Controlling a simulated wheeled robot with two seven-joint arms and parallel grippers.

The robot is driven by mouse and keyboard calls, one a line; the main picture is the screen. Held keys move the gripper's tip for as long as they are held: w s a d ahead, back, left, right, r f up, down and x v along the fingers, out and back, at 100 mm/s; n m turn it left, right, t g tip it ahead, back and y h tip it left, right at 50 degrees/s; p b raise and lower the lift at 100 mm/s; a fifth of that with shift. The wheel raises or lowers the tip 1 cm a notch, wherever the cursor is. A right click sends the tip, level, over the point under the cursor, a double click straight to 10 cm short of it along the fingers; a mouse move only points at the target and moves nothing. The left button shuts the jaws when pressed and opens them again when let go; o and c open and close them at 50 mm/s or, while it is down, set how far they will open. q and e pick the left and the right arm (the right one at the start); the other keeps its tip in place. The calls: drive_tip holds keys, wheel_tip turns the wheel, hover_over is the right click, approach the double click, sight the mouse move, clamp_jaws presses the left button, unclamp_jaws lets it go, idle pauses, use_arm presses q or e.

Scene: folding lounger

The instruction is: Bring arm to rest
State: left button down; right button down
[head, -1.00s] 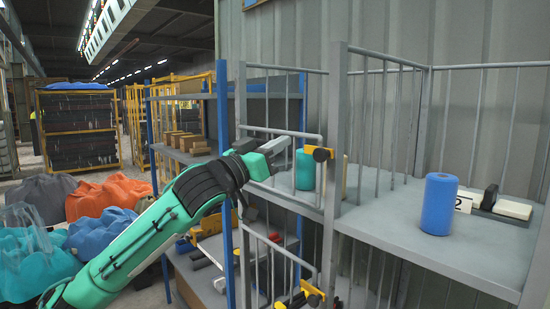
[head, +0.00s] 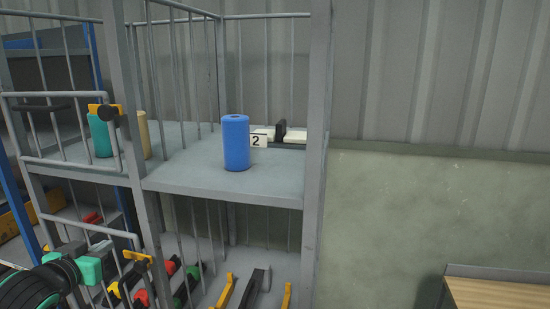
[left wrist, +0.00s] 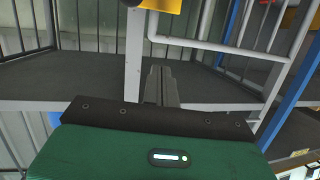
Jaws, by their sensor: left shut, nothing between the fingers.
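My left arm enters the head view at the lower left, black at the wrist with a teal part beyond it. My left gripper (head: 98,249) is in front of the lower part of the caged rack, beside the lower gate bars. Its fingers are small and crowded by the bars there. In the left wrist view the grey fingers (left wrist: 159,86) are together with nothing between them, in front of a rack post and a dark shelf. My right gripper is in neither view.
The grey rack's shelf (head: 220,184) holds a blue cylinder (head: 236,143) and a number 2 card (head: 258,141). A teal cylinder (head: 100,136) stands behind the left gate. Yellow latches (head: 105,110) stick out. A wooden-topped bench (head: 500,292) is at the lower right.

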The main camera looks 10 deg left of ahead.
use_arm(q)
drive_tip(key=s+d+f+g, duration=0.2)
drive_tip(key=f, duration=0.4)
drive_tip(key=s+d+f+g, duration=0.1)
drive_tip(key=s+d+f, duration=0.1)
drive_tip(key=f, duration=0.5)
drive_tip(key=s+d+f+m+g+h, duration=0.25)
drive_tip(key=s+d+f+g, duration=0.65)
drive_tip(key=s+d+f, duration=1.1)
wheel_tip(320, 180, down, 31)
drive_tip(key=s+a+g, duration=0.1)
drive_tip(key=s, duration=0.2)
drive_tip(key=s+a+f, duration=0.2)
drive_tip(key=s+f, duration=0.7)
drive_tip(key=s+a+f+g, duration=0.1)
drive_tip(key=s+f, duration=0.8)
drive_tip(key=shift+a+f+m+y, duration=0.15)
drive_tip(key=shift+a+m+y, duration=0.2)
drive_tip(key=shift+y, duration=0.1)
